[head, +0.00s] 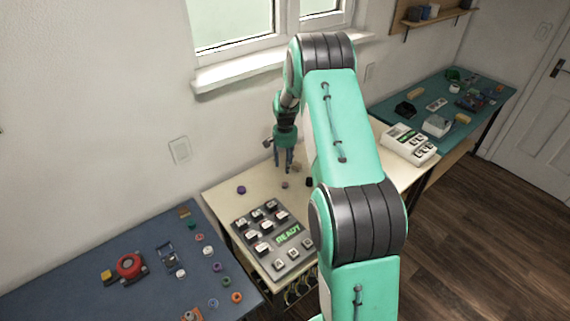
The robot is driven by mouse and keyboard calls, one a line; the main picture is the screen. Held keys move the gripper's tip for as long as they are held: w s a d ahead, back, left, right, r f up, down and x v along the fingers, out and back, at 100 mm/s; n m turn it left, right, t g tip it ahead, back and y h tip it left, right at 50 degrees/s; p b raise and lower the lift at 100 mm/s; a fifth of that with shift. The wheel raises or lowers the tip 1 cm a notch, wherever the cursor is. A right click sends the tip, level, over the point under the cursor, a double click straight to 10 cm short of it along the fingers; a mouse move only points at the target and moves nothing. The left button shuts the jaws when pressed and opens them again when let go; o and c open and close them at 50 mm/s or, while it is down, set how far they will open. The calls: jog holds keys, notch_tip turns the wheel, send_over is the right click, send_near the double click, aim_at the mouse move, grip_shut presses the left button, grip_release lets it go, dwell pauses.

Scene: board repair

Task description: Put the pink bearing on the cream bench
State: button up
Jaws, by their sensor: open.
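The cream bench (218,198) stands against the wall in the middle of the head view. My gripper (289,168) points down over its back part, open, with nothing seen between the fingers. A small dull pinkish round piece (284,185) lies on the cream bench just below the fingertips. It may be the pink bearing, but it is too small to be sure. A small pinkish-red ring (199,237) lies on the blue bench at the left; I cannot tell whether this is the bearing instead.
A panel reading READY (288,236) fills the cream bench's front. A purple piece (241,190) and a black piece (309,182) lie near the gripper. The blue bench (60,270) holds several rings and a red device (129,265). A teal bench (385,107) stands at right.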

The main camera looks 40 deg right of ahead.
jog(key=s+a+r+n+t, duration=0.15)
jog(key=s+a+r, duration=0.25)
jog(key=a+r, duration=0.45)
jog(key=s+a+r+n, duration=0.25)
jog(key=a+r, duration=0.35)
jog(key=r, duration=0.6)
jog(key=s+a+r+n+t, duration=0.1)
jog(key=s+a+r, duration=0.3)
jog(key=a+r, duration=0.5)
jog(key=s+a+r+n+t, duration=0.1)
jog(key=s+a+r, duration=0.3)
jog(key=s, duration=0.3)
jog(key=s+a+r+n+t, duration=0.1)
jog(key=s+a+r+n, duration=0.1)
jog(key=s+a+r, duration=0.45)
jog(key=s+a+f+n, duration=0.1)
jog(key=s+a, duration=0.1)
jog(key=s, duration=0.5)
jog(key=s+a+f+n+t, duration=0.1)
jog(key=s+a, duration=0.1)
jog(key=s, duration=0.6)
jog(key=shift+n, duration=0.3)
jog(key=shift+s, duration=0.1)
